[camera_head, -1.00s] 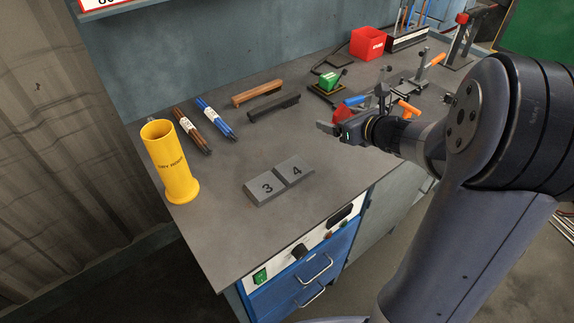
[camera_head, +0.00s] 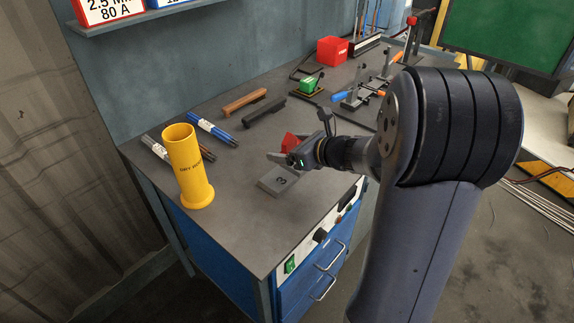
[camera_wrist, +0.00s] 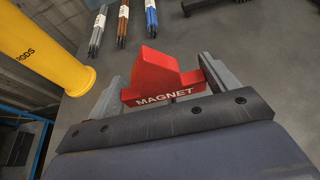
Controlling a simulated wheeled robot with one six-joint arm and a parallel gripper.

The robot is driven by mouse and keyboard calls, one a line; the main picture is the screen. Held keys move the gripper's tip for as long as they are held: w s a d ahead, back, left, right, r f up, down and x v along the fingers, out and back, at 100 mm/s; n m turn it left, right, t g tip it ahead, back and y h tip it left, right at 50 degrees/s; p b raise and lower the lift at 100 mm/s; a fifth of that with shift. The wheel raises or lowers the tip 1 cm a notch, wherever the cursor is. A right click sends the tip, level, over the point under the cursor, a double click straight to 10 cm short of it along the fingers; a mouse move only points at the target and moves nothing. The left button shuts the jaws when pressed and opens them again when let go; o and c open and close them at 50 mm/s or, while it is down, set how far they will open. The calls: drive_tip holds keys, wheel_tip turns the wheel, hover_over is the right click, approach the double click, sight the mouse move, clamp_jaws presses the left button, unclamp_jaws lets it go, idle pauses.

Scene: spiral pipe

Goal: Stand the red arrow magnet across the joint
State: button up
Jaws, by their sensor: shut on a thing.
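The red arrow magnet (camera_wrist: 158,75), lettered MAGNET, is held between the two jaws of my gripper (camera_wrist: 158,92) in the wrist view. In the head view the magnet (camera_head: 289,143) shows as a red shape at my gripper (camera_head: 283,158). The gripper is above and just behind the grey plate marked 3 (camera_head: 278,181). The plate marked 4 and the joint between the plates are hidden by my gripper and arm. I cannot tell how high the magnet is above the table.
A yellow rod tube (camera_head: 188,170) stands at the left. Rod bundles (camera_head: 212,130), a brown bar (camera_head: 244,102) and a dark bar (camera_head: 264,112) lie behind. A green block (camera_head: 310,84), a red box (camera_head: 331,51) and clamps (camera_head: 352,98) stand farther back. The table (camera_head: 235,215) is clear in front.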

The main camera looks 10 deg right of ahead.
drive_tip(key=shift+f+b, duration=0.35)
drive_tip(key=shift+f, duration=1.75)
drive_tip(key=shift+f+b, duration=0.5)
drive_tip(key=o, duration=1.1)
drive_tip(key=shift+r, duration=0.1)
drive_tip(key=shift+r+p, duration=0.5)
drive_tip(key=shift+p, duration=0.1)
drive_tip(key=v, duration=1.2)
drive_tip(key=shift+f, duration=0.1)
